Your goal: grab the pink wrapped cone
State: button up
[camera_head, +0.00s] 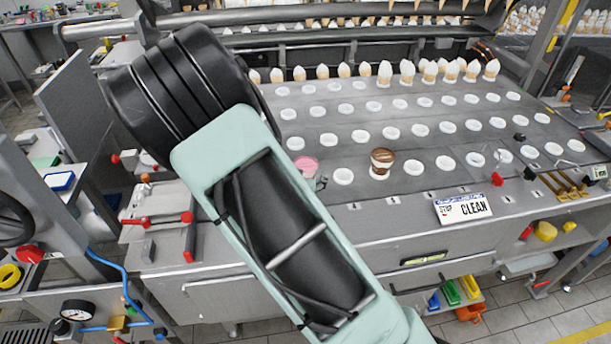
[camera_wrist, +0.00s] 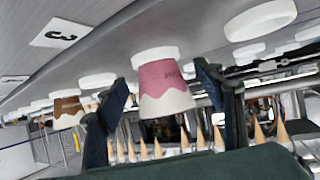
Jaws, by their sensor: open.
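The pink wrapped cone (camera_head: 306,165) sits in a white ring holder in the front row of the grey machine top, close beside my arm in the head view. In the wrist view, which appears upside down, the cone (camera_wrist: 166,85) has a pink wrapper with a wavy white band. My gripper (camera_wrist: 163,80) is open, with one dark finger on each side of the cone. A gap shows on the left; whether the right finger touches the cone is unclear. In the head view, my arm hides most of the gripper.
A brown wrapped cone (camera_head: 381,163) stands in a holder to the right, also in the wrist view (camera_wrist: 68,112). Several empty white ring holders (camera_head: 343,176) surround them. A row of white-topped cones (camera_head: 385,72) lines the back.

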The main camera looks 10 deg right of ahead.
jog(key=shift+x, duration=0.85)
jog(key=c, duration=0.9)
